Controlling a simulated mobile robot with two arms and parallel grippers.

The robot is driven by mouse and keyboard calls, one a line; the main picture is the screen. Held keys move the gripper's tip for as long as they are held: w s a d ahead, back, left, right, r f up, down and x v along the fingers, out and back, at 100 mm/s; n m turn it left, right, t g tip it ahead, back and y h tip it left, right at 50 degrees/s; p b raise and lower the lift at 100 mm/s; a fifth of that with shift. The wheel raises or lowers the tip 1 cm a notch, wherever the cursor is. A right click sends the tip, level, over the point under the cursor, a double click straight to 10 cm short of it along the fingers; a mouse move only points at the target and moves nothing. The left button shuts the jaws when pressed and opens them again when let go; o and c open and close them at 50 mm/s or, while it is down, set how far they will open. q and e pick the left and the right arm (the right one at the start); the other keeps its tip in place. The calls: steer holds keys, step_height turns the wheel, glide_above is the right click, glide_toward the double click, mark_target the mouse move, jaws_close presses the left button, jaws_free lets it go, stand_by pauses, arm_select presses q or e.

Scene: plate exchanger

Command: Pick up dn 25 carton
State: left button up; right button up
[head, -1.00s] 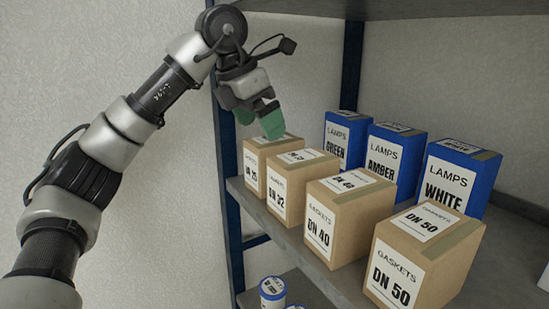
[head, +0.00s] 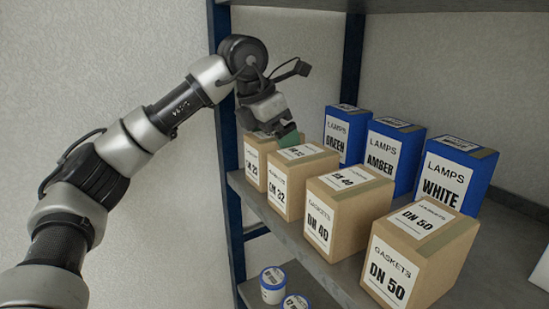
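The DN 25 carton (head: 253,170) is a small brown box with a white label, the leftmost of the gasket cartons on the shelf. My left gripper (head: 275,133) is over its top, fingers pointing down. One green fingertip shows at the carton's top right, towards the DN 32 carton (head: 291,190). The other fingertip is hidden, so I cannot tell how far apart the fingers are or whether they touch the carton. The gripper covers much of the carton's top. My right gripper is not in view.
The DN 40 (head: 345,215) and DN 50 (head: 415,260) cartons continue the row to the right. Blue lamp boxes (head: 345,140) stand behind. A dark blue post (head: 228,150) rises close left of the DN 25 carton. Round containers (head: 273,287) sit on a lower shelf.

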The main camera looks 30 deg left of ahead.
arm_select(q)
steer(key=shift+f, duration=0.2)
stand_by(0.3)
steer(key=c, duration=0.9)
steer(key=shift+c, duration=0.6)
steer(key=shift+r, duration=0.15)
